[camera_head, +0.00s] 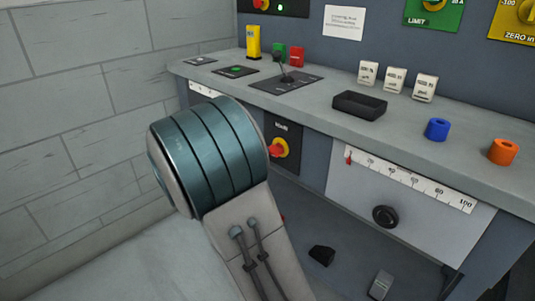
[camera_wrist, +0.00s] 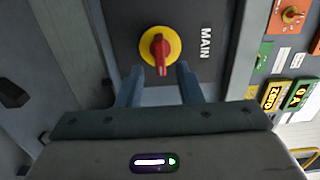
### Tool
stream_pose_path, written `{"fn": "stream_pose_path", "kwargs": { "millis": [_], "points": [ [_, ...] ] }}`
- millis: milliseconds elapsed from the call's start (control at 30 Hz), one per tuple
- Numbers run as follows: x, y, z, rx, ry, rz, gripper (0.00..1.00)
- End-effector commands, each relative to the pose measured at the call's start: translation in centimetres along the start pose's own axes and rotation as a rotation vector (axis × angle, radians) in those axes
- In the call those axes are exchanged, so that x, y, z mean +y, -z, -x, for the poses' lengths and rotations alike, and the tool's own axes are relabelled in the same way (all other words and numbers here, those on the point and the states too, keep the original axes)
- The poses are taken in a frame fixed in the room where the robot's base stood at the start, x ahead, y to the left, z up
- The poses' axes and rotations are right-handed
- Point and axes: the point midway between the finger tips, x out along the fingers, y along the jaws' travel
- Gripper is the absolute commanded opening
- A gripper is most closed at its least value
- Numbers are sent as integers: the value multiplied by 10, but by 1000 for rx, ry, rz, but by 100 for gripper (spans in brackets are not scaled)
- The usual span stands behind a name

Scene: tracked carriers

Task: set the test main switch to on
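The main switch is a red rotary handle on a round yellow plate, set on a dark panel on the bench's front face. It shows in the head view (camera_head: 278,148) right beside my arm, and in the wrist view (camera_wrist: 160,48) beside the label "MAIN". In the wrist view its red handle points down the picture, toward my gripper. My gripper (camera_wrist: 157,72) is open and empty, its two fingers apart on either side of the handle's lower end. I cannot tell whether they touch it. In the head view my arm hides the gripper.
The bench top (camera_head: 330,118) holds a joystick panel (camera_head: 285,80), a black tray (camera_head: 359,105), white blocks, a blue ring (camera_head: 437,129) and an orange ring (camera_head: 503,151). A scale with a black knob (camera_head: 385,216) is on the front. A brick wall (camera_head: 90,90) stands at left.

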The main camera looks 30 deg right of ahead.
Motion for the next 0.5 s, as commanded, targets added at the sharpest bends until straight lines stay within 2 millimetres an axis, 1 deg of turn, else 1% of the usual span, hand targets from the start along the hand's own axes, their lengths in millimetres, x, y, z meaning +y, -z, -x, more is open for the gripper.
{"fn": "stream_pose_path", "kwargs": {
  "millis": [33, 100, 300, 400, 500],
  "points": [
    [-3, -1, 13, -6, 0, 3, 33],
    [-4, -2, 30, -7, 0, 2, 33],
    [-2, -1, 73, -5, 0, 2, 33],
    [-2, -1, 88, -4, 0, 2, 33],
    [-1, -1, 99, -3, 0, 1, 33]
  ]
}}
